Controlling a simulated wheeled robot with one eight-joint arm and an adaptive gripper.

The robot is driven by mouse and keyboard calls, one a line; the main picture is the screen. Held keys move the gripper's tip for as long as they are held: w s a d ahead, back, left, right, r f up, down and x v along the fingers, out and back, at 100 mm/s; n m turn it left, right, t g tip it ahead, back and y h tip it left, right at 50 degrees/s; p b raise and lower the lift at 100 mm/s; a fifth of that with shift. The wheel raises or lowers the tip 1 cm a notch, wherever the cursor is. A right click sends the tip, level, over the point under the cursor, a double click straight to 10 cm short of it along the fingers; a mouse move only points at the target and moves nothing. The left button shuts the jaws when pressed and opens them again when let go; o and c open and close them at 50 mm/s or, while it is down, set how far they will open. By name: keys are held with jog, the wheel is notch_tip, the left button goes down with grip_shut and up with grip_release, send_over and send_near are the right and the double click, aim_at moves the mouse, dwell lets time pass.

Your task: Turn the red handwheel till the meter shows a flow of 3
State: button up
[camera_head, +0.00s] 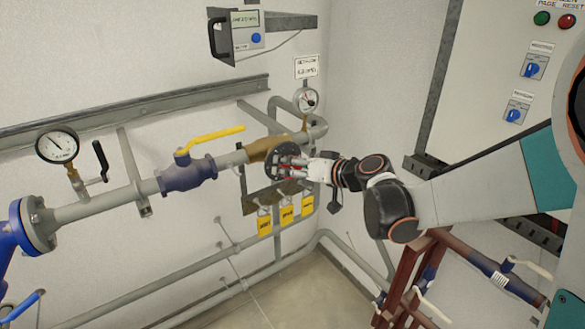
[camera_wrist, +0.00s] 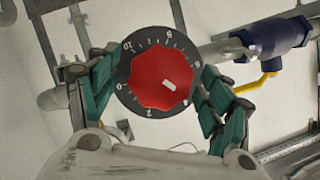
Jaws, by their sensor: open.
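The red handwheel (camera_wrist: 152,72) sits inside a black numbered dial ring (camera_wrist: 160,32) in the wrist view. A white mark on the wheel lies right of and below its centre. My gripper (camera_wrist: 159,80) has its green-padded fingers on either side of the dial, apart; I cannot tell if they touch its rim. In the head view my gripper (camera_head: 305,170) is at the black dial (camera_head: 281,152) on the pipe, and the red part is mostly hidden. A wall-mounted display box (camera_head: 246,33) with a blue knob is at the top; its reading is too small to make out.
A pressure gauge (camera_head: 57,146) stands at the left and another gauge (camera_head: 306,99) above the dial. A blue valve (camera_head: 187,175) with a yellow lever (camera_head: 210,138) is left of the dial. Yellow tags (camera_head: 287,214) hang below. A control cabinet (camera_head: 500,70) is at the right.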

jog(key=v, duration=1.1)
jog(key=shift+s, duration=0.2)
jog(key=shift+d, duration=0.15)
